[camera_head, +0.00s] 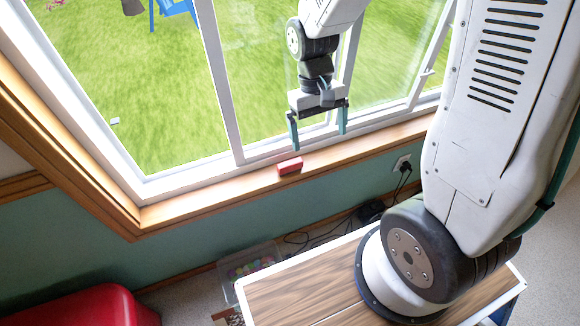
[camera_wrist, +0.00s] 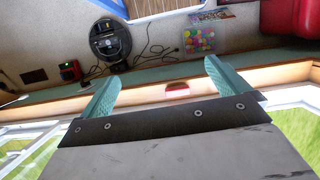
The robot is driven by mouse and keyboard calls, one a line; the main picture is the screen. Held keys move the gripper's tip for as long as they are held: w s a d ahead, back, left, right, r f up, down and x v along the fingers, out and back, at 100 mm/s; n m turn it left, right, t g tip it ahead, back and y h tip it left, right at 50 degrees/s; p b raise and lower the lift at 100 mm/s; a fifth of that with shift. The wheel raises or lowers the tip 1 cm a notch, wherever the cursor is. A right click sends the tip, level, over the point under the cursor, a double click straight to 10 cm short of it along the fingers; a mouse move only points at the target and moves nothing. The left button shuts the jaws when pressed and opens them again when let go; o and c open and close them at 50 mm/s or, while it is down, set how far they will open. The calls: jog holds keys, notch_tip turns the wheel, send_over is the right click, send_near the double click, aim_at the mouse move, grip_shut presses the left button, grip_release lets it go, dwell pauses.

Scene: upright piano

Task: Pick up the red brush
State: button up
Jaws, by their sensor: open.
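The red brush (camera_head: 290,165) is a small red block on the wooden window sill in the head view. My gripper (camera_head: 319,140) hangs over the sill, fingers pointing down, above and a little to the right of the brush in the head view. In the wrist view my gripper (camera_wrist: 158,75) has its two teal fingers wide apart, with nothing held between them. The brush looks apart from both fingers.
The window frame (camera_head: 222,80) stands right behind the sill (camera_head: 350,151). Below are a clear bin of coloured balls (camera_head: 247,268), cables, a wall outlet (camera_head: 402,163) and a red object (camera_head: 85,308) at lower left. The sill is bare on both sides of the brush.

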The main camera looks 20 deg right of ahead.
jog(key=w+f+t, duration=0.1)
jog(key=w+f, duration=0.3)
jog(key=f, duration=0.5)
jog(key=w+f, duration=0.3)
jog(key=f, duration=0.6)
jog(key=t, duration=0.2)
send_over(290, 163)
jog(key=s, duration=0.1)
jog(key=shift+d+f, duration=0.35)
jog(key=shift+f, duration=0.25)
jog(key=shift+w, duration=0.4)
jog(key=shift+w+f, duration=0.1)
jog(key=shift+f, duration=0.2)
jog(key=shift+a+f, duration=0.15)
jog(key=shift+f, duration=1.65)
jog(key=shift+a+f, duration=0.15)
jog(key=shift+f, duration=1.6)
jog(key=c, duration=1)
jog(key=shift+r, duration=0.15)
